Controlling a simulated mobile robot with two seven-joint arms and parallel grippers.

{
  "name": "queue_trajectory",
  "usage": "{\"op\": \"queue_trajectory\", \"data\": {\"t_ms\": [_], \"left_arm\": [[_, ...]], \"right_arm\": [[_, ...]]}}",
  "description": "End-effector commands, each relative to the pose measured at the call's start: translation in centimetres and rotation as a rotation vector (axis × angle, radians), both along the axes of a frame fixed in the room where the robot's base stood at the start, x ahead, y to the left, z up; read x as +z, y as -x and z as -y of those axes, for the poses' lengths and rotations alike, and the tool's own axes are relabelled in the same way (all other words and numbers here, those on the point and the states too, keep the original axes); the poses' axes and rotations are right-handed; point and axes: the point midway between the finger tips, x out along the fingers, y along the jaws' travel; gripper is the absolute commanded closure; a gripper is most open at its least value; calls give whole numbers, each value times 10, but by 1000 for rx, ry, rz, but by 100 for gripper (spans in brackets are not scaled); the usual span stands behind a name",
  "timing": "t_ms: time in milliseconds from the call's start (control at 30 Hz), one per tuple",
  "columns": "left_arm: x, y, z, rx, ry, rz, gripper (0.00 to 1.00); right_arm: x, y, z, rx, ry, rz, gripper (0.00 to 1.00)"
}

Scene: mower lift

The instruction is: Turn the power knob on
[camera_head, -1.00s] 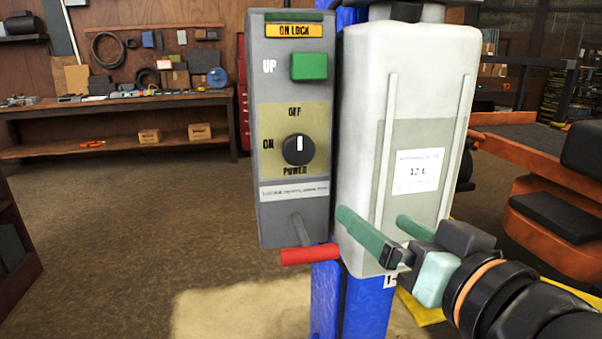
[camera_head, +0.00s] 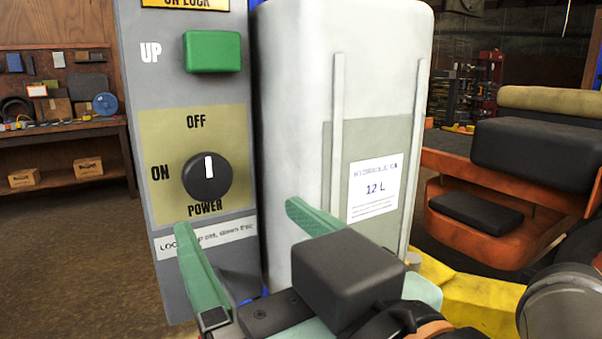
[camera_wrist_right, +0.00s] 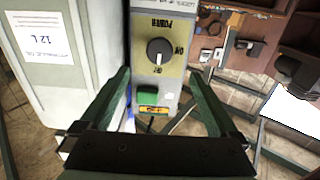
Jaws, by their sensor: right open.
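The round black power knob (camera_head: 207,176) is on the yellowish plate of the grey control panel (camera_head: 185,100). Its white mark points up towards OFF; ON is printed to its left and POWER below. The knob also shows in the right wrist view (camera_wrist_right: 159,51), where the panel appears upside down. My right gripper (camera_head: 239,219) is open, its two green fingers apart with nothing between them. In the head view it is below and in front of the knob. In the wrist view the knob lies beyond the fingertips, between their lines. My left gripper is not in view.
A green UP button (camera_head: 213,51) is above the knob. A white tank (camera_head: 300,90) labelled 12 L stands right beside the panel. An orange mower (camera_head: 490,225) with black seat is at the right. A wooden workbench (camera_head: 60,135) stands at the back left.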

Motion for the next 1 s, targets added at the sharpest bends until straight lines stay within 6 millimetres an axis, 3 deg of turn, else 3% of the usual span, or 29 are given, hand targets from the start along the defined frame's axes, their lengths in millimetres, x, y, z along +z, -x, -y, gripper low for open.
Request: {"op": "queue_trajectory", "data": {"t_ms": [533,733,1000], "left_arm": [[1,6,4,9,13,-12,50],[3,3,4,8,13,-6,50],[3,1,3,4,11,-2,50]], "right_arm": [[1,-83,-54,-3,0,0,4],[0,-98,-65,-2,0,0,4],[0,-100,-67,1,-1,1,4]]}}
